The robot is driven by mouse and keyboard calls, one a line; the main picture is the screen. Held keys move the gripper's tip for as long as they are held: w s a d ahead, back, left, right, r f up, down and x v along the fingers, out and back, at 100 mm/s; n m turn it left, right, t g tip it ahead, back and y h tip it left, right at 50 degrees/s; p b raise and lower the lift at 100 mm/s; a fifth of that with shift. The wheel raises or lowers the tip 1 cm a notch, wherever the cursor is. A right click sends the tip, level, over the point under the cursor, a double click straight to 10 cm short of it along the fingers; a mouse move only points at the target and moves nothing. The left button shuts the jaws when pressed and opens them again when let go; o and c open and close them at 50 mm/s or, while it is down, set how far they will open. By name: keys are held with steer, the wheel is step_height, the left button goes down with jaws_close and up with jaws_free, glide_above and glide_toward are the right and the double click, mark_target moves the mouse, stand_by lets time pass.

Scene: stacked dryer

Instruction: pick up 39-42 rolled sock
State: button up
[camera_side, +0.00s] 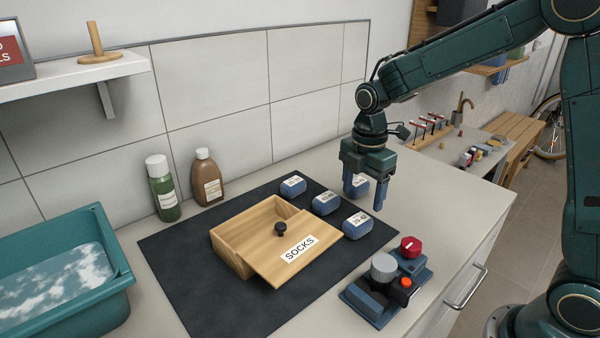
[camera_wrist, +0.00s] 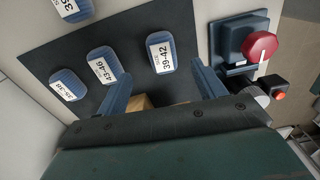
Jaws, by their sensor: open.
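The 39-42 rolled sock (camera_side: 357,226) is a blue roll with a white label, lying at the front right of the dark mat. In the wrist view the 39-42 sock (camera_wrist: 160,56) lies beyond the fingertips, roughly in line with the gap between them. My gripper (camera_side: 364,200) is open and empty, pointing down above the right part of the mat. In the wrist view its blue fingers (camera_wrist: 163,85) stand apart with nothing between them touching. Its fingers partly hide another rolled sock (camera_side: 361,183) in the side view.
Other rolled socks, labelled 43-46 (camera_wrist: 103,64) and 35-38 (camera_wrist: 67,86), lie nearby. A wooden box (camera_side: 229,250) with a tilted SOCKS lid (camera_side: 305,262) stands left. A control unit with a red knob (camera_side: 410,246) sits in front. Two bottles and a teal basin (camera_side: 100,305) are farther left.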

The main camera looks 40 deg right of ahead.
mark_target(361, 217)
steer(key=shift+f, duration=1.65)
steer(key=shift+f, duration=0.1)
steer(key=shift+s+d+f, duration=0.1)
steer(key=shift+f, duration=1.15)
steer(key=shift+s+d+f, duration=0.1)
steer(key=shift+f, duration=1.15)
steer(key=shift+c, duration=0.2)
steer(key=c, duration=1)
